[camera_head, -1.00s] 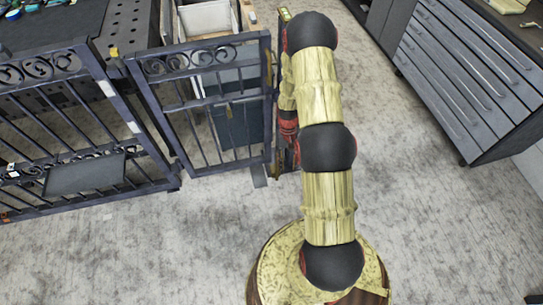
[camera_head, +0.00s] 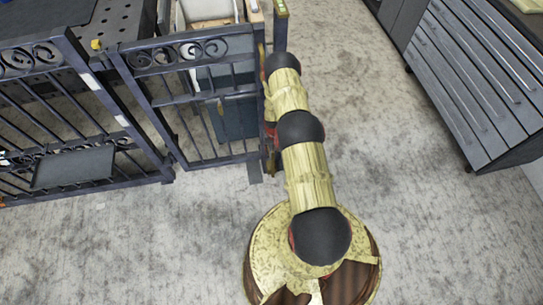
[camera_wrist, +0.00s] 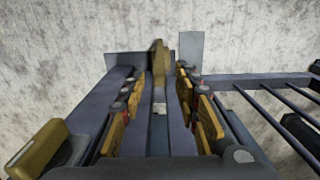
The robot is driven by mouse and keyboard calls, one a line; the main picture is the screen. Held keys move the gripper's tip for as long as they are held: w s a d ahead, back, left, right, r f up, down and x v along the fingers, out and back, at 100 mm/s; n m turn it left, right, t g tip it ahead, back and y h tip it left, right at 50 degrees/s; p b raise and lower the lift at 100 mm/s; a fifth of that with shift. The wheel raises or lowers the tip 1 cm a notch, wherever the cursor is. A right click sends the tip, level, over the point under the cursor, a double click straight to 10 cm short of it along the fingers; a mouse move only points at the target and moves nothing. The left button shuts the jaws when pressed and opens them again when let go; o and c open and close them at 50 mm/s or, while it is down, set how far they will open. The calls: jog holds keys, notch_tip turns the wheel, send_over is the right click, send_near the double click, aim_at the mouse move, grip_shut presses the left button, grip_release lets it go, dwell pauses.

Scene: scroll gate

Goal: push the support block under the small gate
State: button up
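The small gate (camera_head: 200,105), dark metal with bars and scrollwork along its top, stands left of my arm in the head view. Its bars (camera_wrist: 265,85) reach in from the right in the wrist view. A dark grey piece, apparently the support block (camera_head: 254,172), shows at the floor by the gate's lower free corner. A flat grey rectangle above the fingers in the wrist view may be the same block (camera_wrist: 191,48). My gripper (camera_wrist: 158,100) has its two fingers apart, with dark bars visible between them. My arm and the gate end hide it in the head view.
A larger gate panel (camera_head: 75,125) stands to the left of the small gate. A perforated dark bench (camera_head: 118,30) and a box (camera_head: 208,12) are behind them. A grey drawer cabinet (camera_head: 470,80) stands at right. The floor (camera_head: 400,220) in front is clear.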

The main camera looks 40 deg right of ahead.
aim_at(273, 157)
notch_tip(273, 157, down, 8)
jog(key=b, duration=0.2)
jog(key=shift+r+b, duration=0.2)
jog(key=shift+b, duration=0.2)
jog(key=c, duration=0.8)
grip_shut()
